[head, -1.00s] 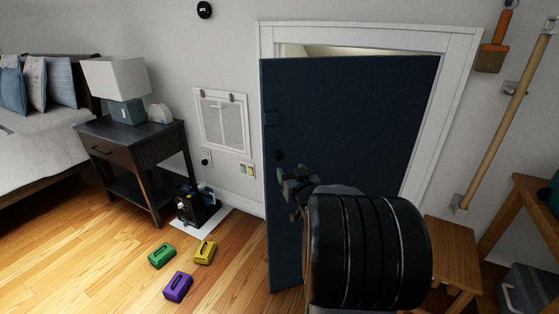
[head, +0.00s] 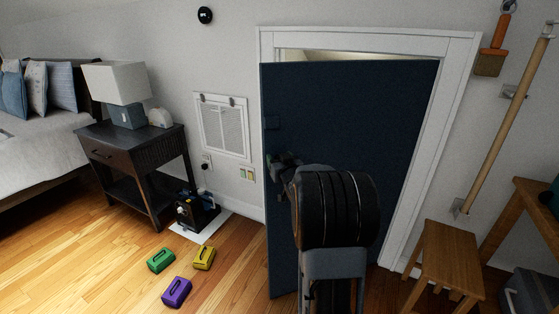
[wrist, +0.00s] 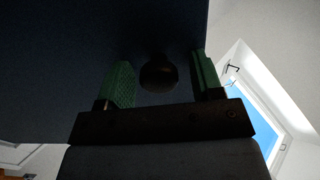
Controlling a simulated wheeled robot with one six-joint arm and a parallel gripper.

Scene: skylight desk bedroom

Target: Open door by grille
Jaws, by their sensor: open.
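The dark blue door (head: 345,110) stands ajar in its white frame, with a gap showing along its top. The white grille (head: 224,127) is on the wall just left of the door. My gripper (head: 282,160) is at the door's left edge, partly hidden by my arm. In the wrist view my gripper (wrist: 160,80) is open, its two green fingers on either side of a dark round knob (wrist: 158,73) on the door. In the head view the knob is hidden behind my gripper.
A wooden stool (head: 443,262) stands right of the door. Green (head: 161,260), yellow (head: 204,257) and purple (head: 177,291) blocks lie on the floor at left. A black machine (head: 195,210) on a white mat stands by the dark nightstand (head: 130,150). Floor before the blocks is clear.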

